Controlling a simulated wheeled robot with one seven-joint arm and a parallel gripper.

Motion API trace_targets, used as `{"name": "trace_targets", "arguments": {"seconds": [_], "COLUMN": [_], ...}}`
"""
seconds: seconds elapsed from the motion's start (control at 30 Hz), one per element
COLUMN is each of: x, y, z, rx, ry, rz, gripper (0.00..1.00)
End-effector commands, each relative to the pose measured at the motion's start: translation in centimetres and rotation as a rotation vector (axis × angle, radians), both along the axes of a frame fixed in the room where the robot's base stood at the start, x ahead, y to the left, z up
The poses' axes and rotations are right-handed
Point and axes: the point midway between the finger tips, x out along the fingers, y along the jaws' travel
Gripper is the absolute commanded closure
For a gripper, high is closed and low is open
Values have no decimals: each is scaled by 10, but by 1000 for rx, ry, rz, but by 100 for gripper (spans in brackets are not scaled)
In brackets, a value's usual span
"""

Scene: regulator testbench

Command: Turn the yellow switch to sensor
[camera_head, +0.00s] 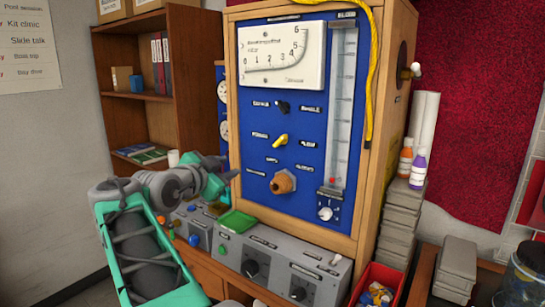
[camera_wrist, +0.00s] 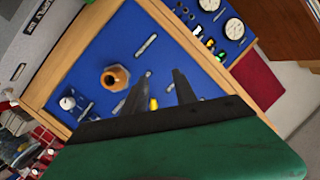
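The yellow switch (camera_head: 280,140) is a small lever knob on the blue panel (camera_head: 262,118). It points up and to the right, between small labels too blurred to read. My gripper (camera_head: 233,174) is at the panel's lower left, left of and below the switch and apart from it. In the wrist view, the two dark fingers of my gripper (camera_wrist: 162,73) stand apart with an empty gap. A bit of the yellow switch (camera_wrist: 153,104) shows between them; the rest is hidden by the fingers and hand.
A brown knob (camera_head: 283,182) sits below the switch and a black switch (camera_head: 282,107) above it. A grey console (camera_head: 262,262) with dials and a green tray (camera_head: 237,223) stand below the panel. A yellow cable (camera_head: 374,70) hangs at the right edge.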

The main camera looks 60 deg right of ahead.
Motion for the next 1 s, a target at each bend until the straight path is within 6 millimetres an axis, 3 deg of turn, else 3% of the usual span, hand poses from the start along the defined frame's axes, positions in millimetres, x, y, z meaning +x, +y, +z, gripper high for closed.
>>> {"name": "trace_targets", "arguments": {"seconds": [0.03,0.1,0.2,0.6,0.93,1.0], "x": [-26,-54,-71,-82,-82,-82], "y": [-19,-31,-40,-105,-112,-112], "z": [12,31,44,47,45,45], "rx": [-66,-139,-184,-184,-183,-183], "ry": [-66,-131,-167,-170,-170,-170], "rz": [-110,-213,-273,-273,-269,-269], "gripper": [66,66,66,66,66,72]}}
